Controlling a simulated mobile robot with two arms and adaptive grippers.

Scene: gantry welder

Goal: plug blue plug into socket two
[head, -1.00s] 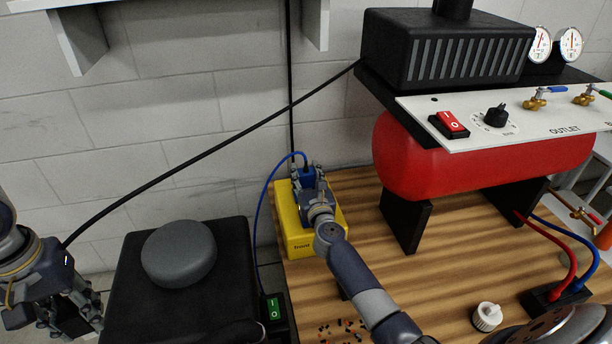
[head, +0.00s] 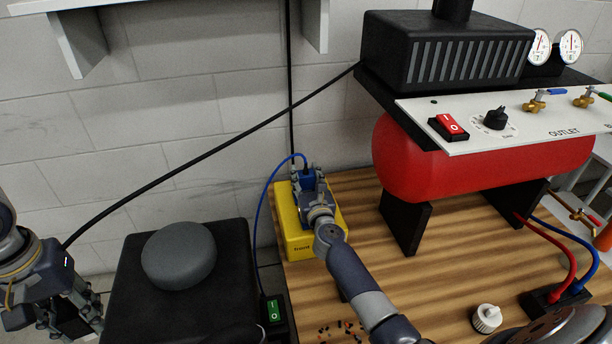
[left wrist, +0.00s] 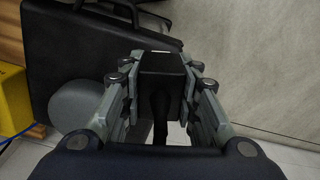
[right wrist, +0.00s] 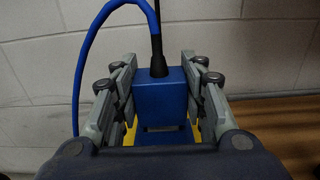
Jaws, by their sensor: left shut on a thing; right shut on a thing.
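The blue plug (head: 306,178) is in my right gripper (head: 308,186), at the back end of the yellow box (head: 292,236). In the right wrist view the blue plug (right wrist: 160,98) is upright between the shut fingers, its blue cable leaving from the top. Yellow shows below it. Whether it touches the box is hidden, and no socket openings are visible. My left gripper (head: 82,312) is at the far left, away from the box. In the left wrist view it is shut on a black plug (left wrist: 161,76) with a black cable.
A black machine with a round grey top (head: 180,254) stands left of the wooden table (head: 440,258). A red tank (head: 480,158) on black legs is to the right. The black cable (head: 200,156) crosses the wall. A white cap (head: 487,318) lies at the front.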

